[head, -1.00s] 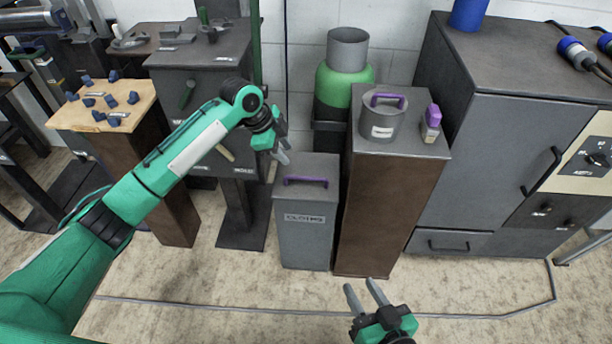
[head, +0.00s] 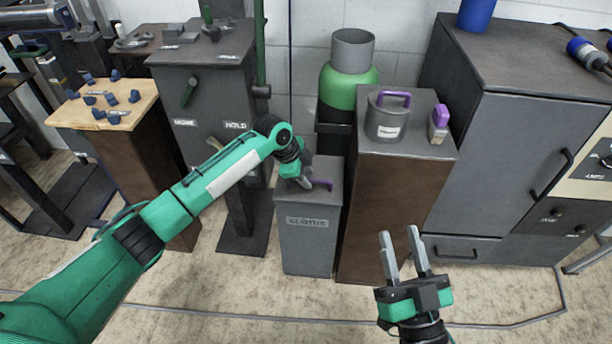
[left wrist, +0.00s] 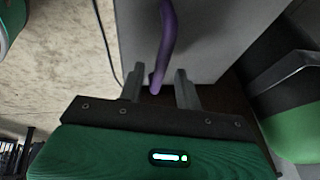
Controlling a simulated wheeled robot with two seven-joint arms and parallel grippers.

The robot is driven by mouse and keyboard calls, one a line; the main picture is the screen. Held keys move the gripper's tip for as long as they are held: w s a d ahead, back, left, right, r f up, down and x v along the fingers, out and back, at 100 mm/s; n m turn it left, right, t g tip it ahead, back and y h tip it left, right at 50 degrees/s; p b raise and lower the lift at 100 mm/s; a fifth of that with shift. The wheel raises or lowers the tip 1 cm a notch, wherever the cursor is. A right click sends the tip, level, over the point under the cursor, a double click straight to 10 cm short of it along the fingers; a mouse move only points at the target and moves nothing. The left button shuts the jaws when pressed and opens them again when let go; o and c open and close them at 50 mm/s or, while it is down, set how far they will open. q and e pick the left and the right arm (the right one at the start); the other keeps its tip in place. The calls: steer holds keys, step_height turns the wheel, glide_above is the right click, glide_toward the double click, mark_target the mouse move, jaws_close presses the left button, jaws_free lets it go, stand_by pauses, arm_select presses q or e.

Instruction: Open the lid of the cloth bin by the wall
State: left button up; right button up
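The cloth bin (head: 307,245) is a grey box with a "CLOTHS" label, standing on the floor against the wall. Its lid (head: 331,168) lies flat on top and carries a purple handle (head: 323,184). My left gripper (head: 305,184) is over the lid at the handle's left part, which it partly hides. In the left wrist view the purple handle (left wrist: 167,35) runs between the spread fingers of the left gripper (left wrist: 159,88), with a gap showing on each side. My right gripper (head: 402,248) is open and empty, in front of the brown pedestal.
A brown pedestal (head: 385,215) stands right beside the bin, bearing a grey canister (head: 386,118) with a purple handle and a small purple-topped item (head: 438,124). A dark post stand (head: 243,225) is to the left. A green cylinder (head: 348,88) stands behind. The floor in front is clear.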

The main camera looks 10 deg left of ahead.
arm_select(q)
jaws_close()
